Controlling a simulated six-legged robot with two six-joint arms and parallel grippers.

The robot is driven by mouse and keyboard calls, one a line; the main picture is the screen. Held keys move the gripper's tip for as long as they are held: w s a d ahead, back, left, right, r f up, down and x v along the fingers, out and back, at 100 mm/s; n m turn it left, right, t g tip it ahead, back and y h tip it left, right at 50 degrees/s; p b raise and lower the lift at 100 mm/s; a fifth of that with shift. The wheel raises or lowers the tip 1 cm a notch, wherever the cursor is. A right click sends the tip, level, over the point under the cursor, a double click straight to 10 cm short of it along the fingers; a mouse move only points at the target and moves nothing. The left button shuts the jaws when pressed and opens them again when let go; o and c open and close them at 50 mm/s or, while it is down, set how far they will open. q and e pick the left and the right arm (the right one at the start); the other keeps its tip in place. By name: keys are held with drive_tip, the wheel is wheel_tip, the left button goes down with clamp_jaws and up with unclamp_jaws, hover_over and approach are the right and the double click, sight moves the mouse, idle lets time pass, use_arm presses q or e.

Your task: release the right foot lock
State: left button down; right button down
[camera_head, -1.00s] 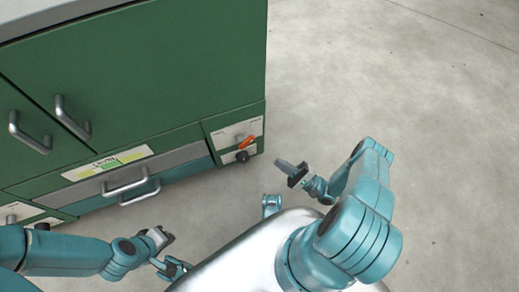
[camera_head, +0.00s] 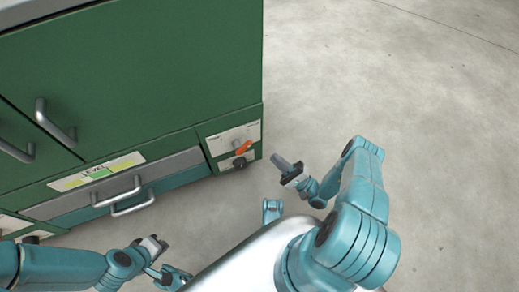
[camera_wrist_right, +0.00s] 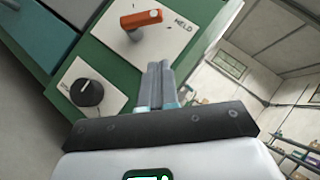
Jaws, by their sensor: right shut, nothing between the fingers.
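The right foot lock is an orange lever (camera_head: 243,147) on a white plate at the lower right corner of the green cabinet. In the right wrist view, the orange lever (camera_wrist_right: 141,19) lies near sideways and points toward the word "HELD" on its plate. My right gripper (camera_head: 280,163) is shut and empty, to the right of the lever and apart from it. In the right wrist view its closed fingers (camera_wrist_right: 160,66) show below and right of the lever. My left gripper (camera_head: 152,246) is low in the head view, away from the lock; its jaws are too small to read.
A black knob (camera_head: 240,162) sits on a second plate below the lever; it also shows in the right wrist view (camera_wrist_right: 87,92). The green cabinet (camera_head: 150,70) has drawers with metal handles (camera_head: 120,192). The grey floor (camera_head: 430,120) to the right is clear.

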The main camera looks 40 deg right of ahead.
use_arm(q)
drive_tip(key=shift+w+a+f+b, duration=0.1)
drive_tip(key=shift+w+f+b, duration=0.3)
drive_tip(key=shift+f+b, duration=0.15)
use_arm(e)
drive_tip(key=w+a+r, duration=0.4)
drive_tip(key=r, duration=0.1)
drive_tip(key=shift+w+a+r, duration=0.15)
drive_tip(key=shift+w+r, duration=0.05)
drive_tip(key=shift+w, duration=0.15)
use_arm(q)
drive_tip(key=shift+r, duration=0.1)
